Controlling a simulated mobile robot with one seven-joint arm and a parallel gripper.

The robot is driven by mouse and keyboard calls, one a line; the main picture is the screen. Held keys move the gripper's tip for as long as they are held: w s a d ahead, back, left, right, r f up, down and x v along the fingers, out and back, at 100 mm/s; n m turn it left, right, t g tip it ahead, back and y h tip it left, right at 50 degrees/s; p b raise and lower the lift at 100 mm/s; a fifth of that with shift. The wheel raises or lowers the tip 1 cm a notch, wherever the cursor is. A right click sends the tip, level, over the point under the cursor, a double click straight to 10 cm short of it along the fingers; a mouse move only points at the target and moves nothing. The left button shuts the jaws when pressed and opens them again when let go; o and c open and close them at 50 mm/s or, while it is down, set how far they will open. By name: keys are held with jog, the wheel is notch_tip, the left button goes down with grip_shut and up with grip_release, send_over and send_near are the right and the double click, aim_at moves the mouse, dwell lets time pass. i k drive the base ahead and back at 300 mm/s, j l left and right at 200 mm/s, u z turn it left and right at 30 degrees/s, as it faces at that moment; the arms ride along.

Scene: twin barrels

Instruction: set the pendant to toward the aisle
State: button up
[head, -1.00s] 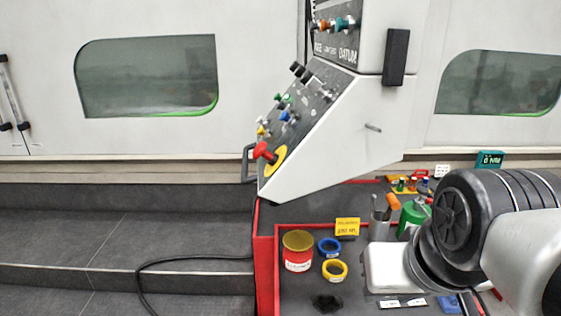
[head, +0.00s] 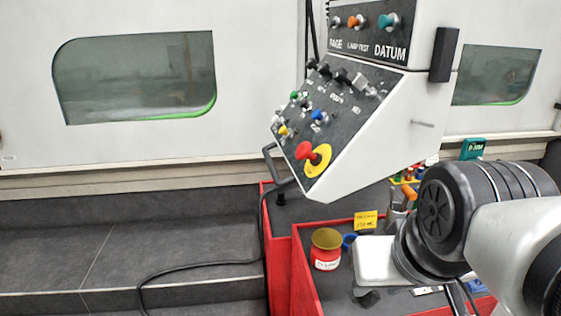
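The pendant (head: 375,135) is a white wedge-shaped control box with a dark sloped panel, seen in the head view right of centre. Its panel faces left and partly toward me. It carries a red emergency knob on a yellow ring (head: 317,159), several coloured knobs, and an upper panel with the words PAGE, LAMP TEST and DATUM. A dark handle (head: 279,166) sticks out at its lower left edge. A black block (head: 442,54) sits on its right side. My arm is at the lower right, in front of the bench; my gripper's fingers cannot be made out.
A red-edged bench (head: 305,270) stands below the pendant, holding a red tin (head: 326,250), a blue ring and a yellow sign (head: 366,221). A black cable (head: 200,266) runs over the grey steps at left. The white machine wall with windows (head: 135,78) stands behind.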

aim_at(361, 139)
jog(key=k+j+z, duration=0.2)
jog(key=j, duration=0.85)
jog(key=i+u, duration=0.25)
jog(key=u, duration=0.25)
jog(key=i+l+u, duration=0.1)
jog(key=i+u, duration=0.15)
jog(key=u, duration=0.25)
